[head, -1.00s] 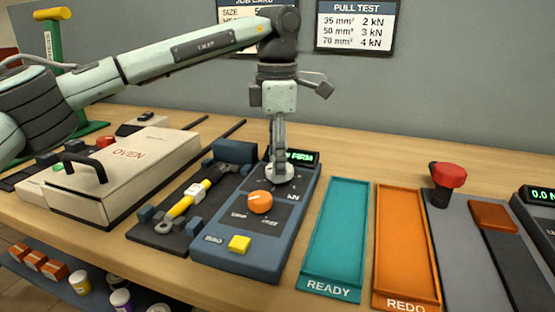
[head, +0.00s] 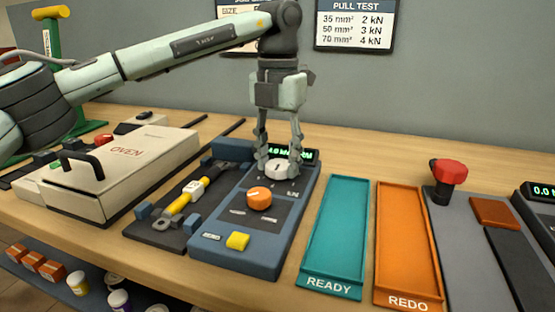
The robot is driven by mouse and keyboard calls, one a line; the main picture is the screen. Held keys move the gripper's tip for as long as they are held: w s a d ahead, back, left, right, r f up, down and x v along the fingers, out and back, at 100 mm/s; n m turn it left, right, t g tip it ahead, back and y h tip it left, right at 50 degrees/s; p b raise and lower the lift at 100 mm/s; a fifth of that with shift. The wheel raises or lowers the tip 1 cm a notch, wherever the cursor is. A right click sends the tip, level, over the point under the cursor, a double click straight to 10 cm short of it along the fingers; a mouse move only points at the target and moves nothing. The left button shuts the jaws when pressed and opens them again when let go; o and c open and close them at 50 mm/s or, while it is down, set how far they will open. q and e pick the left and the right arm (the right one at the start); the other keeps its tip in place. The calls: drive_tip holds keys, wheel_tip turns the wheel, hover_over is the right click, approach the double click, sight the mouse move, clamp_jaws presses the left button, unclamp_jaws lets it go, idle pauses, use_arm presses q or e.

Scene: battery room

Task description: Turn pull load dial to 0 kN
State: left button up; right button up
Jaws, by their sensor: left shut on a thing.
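The blue pull tester (head: 232,252) sits on the bench in the middle of the head view. Its pale load dial (head: 277,169) is near the back of its top face, by a green-lit display (head: 306,155) that my gripper partly covers. My left gripper (head: 277,172) points straight down with its two fingers on either side of the dial, shut on it. An orange knob (head: 259,198) and a yellow button (head: 237,241) lie nearer the front of the tester. The dial's markings are too small to read. My right gripper is not in view.
The white oven (head: 120,170) stands further left.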

use_arm(q)
drive_tip(key=n, duration=0.2)
drive_tip(key=shift+n, duration=0.4)
drive_tip(key=n+b, duration=0.1)
drive_tip(key=n, duration=0.1)
drive_tip(key=shift+d+n, duration=0.1)
drive_tip(key=shift+n, duration=0.3)
drive_tip(key=n, duration=0.3)
drive_tip(key=shift+d+n+b, duration=0.1)
drive_tip(key=shift+n+b, duration=0.2)
drive_tip(key=shift+b, duration=0.1)
drive_tip(key=n, duration=0.2)
drive_tip(key=shift+n+b, duration=0.3)
drive_tip(key=shift+n, duration=0.1)
drive_tip(key=shift+d+n, duration=0.1)
drive_tip(key=shift+n, duration=0.8)
drive_tip(key=shift+f+n+b, duration=0.1)
drive_tip(key=shift+n+b, duration=0.35)
drive_tip(key=shift+n, duration=0.35)
drive_tip(key=shift+w+n, duration=0.1)
drive_tip(key=shift+n, duration=0.9)
drive_tip(key=n+b, duration=0.2)
drive_tip(key=n, duration=0.3)
drive_tip(key=shift+w, duration=0.1)
drive_tip(key=shift+d+n, duration=0.1)
drive_tip(key=shift+n, duration=0.4)
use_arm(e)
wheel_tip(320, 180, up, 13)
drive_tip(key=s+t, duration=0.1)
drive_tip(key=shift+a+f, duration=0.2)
